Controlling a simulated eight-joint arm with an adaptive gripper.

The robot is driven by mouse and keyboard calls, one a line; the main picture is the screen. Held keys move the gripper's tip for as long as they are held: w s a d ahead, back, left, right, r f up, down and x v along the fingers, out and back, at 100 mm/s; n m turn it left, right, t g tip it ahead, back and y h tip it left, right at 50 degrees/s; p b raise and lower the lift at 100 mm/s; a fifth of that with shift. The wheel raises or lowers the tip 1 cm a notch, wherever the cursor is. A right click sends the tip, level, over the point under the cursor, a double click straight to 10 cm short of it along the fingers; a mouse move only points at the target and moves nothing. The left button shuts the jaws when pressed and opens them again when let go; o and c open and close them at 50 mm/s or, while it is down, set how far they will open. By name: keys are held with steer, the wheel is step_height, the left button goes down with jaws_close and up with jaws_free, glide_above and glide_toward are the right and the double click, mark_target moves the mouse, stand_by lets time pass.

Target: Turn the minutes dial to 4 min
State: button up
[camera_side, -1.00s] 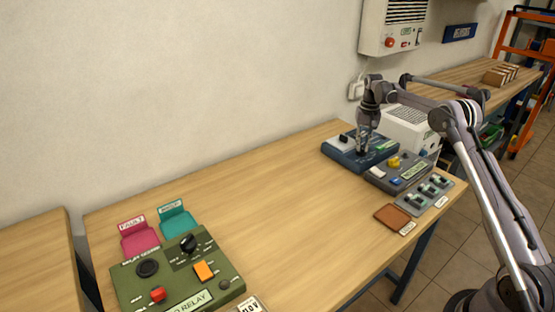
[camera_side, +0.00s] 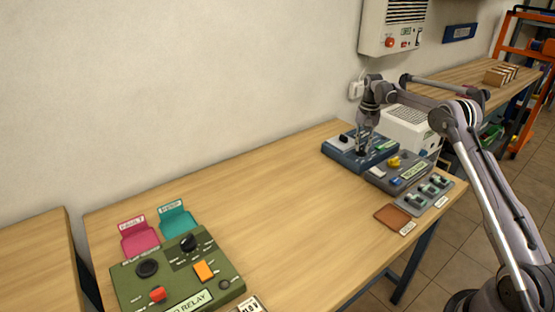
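A dark blue panel box (camera_side: 340,149) stands at the back right of the wooden table, with a dark control at its left and a green label at its right. My gripper (camera_side: 362,152) points straight down over the middle of this box, at or just above its top. The fingers are small and dark here, and whether they hold a knob cannot be made out. The minutes dial cannot be identified; it may be hidden under my gripper. A green relay box (camera_side: 178,277) at the front left has a black pointer knob (camera_side: 188,243) with markings too small to read surely.
A grey box (camera_side: 385,182) with a yellow knob (camera_side: 394,162) and a switch panel (camera_side: 424,193) stand right of the blue box. A brown pad (camera_side: 393,215) lies in front. Pink (camera_side: 139,237) and teal (camera_side: 177,219) holders stand behind the relay box. The table's middle (camera_side: 270,195) is clear.

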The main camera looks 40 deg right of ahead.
mark_target(362, 147)
steer(key=shift+o, duration=0.6)
step_height(362, 147, up, 12)
stand_by(0.4)
steer(key=shift+f, duration=0.1)
steer(key=shift+m, duration=0.5)
step_height(362, 147, down, 12)
steer(key=shift+r, duration=0.1)
stand_by(0.4)
jaws_close()
